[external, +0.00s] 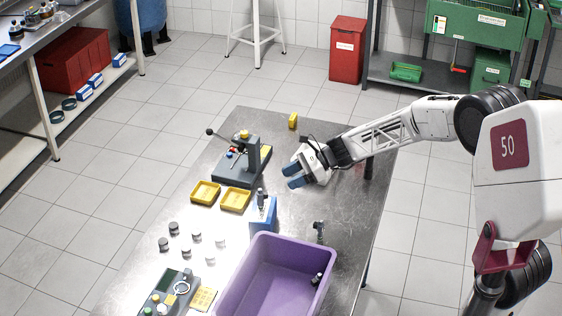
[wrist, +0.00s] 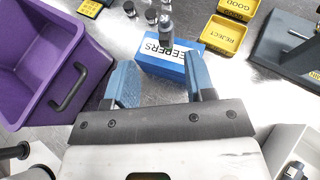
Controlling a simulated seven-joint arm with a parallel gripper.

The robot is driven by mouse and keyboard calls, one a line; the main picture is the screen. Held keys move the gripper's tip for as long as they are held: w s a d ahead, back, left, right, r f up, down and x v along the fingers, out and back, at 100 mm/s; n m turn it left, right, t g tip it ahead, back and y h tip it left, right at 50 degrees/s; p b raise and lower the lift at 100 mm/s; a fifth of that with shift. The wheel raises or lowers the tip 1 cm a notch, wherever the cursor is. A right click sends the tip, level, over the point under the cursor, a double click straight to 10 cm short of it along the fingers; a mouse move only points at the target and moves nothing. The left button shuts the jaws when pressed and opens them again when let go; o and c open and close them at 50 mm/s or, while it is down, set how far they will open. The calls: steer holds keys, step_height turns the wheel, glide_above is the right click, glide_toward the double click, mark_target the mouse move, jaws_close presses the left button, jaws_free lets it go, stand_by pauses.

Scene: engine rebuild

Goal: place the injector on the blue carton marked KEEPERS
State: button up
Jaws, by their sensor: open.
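The blue carton (external: 263,214) stands on the metal bench behind the purple bin; in the wrist view, its white label (wrist: 158,48) reads KEEPERS. A small dark and grey part, seemingly the injector (external: 261,198), stands upright on top of the carton. It also shows in the wrist view (wrist: 165,32) at the carton's far side. My gripper (external: 290,177) is open and empty, above the bench and apart from the carton and the part. In the wrist view, its two blue fingers (wrist: 160,66) spread in front of the carton.
The purple bin (external: 248,262) holds a small dark part (external: 316,279). Another small part (external: 318,230) stands at its far right corner. Two yellow trays (external: 205,193) and a grey press (external: 236,172) lie beyond the carton. Several small cylinders (external: 174,229) stand left of the bin.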

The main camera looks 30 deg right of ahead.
steer(key=s+d+r+n+h, duration=0.1)
steer(key=s+d+n+h, duration=0.3)
steer(key=s, duration=0.8)
steer(key=s+d+r+n+h, duration=0.2)
steer(key=s+d+n+h, duration=0.2)
steer(key=s+d+n, duration=0.4)
steer(key=s+d+r+n+h, duration=0.2)
steer(key=s+d+n+h, duration=0.3)
steer(key=s, duration=1.2)
steer(key=d+n, duration=0.2)
steer(key=shift+s+n, duration=0.3)
steer(key=shift+n, duration=0.1)
